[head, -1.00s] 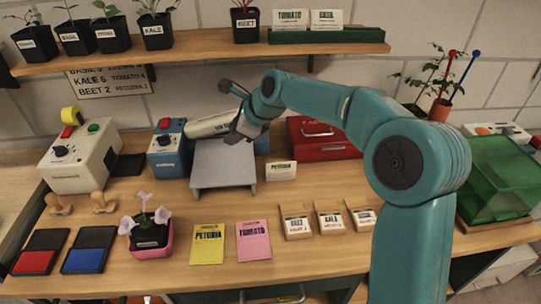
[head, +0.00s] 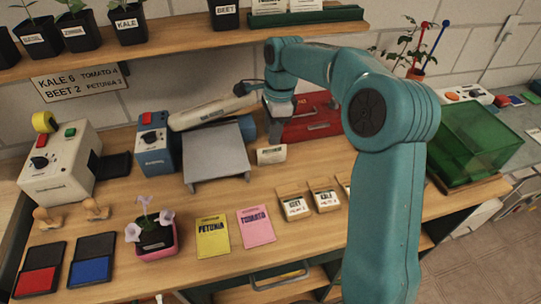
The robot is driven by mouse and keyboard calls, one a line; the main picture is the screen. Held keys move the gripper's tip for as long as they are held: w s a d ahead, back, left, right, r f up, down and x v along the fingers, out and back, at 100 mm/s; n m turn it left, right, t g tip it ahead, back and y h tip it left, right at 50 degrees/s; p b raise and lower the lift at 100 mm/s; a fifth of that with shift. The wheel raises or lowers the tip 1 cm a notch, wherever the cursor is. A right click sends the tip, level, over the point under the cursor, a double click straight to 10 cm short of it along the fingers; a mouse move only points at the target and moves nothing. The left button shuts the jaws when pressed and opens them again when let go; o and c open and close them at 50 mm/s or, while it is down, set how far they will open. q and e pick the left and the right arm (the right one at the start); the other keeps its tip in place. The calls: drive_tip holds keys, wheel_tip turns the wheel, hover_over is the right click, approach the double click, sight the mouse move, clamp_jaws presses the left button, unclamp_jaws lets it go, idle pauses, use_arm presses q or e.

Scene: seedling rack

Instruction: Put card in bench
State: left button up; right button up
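My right gripper (head: 279,110) is at the end of the teal arm, above and behind this card, near the red box. Other cream cards (head: 268,5) stand in a green holder (head: 305,15) on the shelf. My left gripper is not in view.
Yellow (head: 212,238) and pink (head: 255,226) packets lie in front. A green clear box (head: 475,145) stands right.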

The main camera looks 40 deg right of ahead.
sight(272, 149)
wheel_tip(272, 149, down, 6)
drive_tip(key=shift+d+f+p, duration=0.1)
drive_tip(key=shift+p, duration=0.25)
drive_tip(key=shift+w+f, duration=0.15)
drive_tip(key=shift+f, duration=0.1)
drive_tip(key=shift+f, duration=0.25)
idle(0.4)
clamp_jaws()
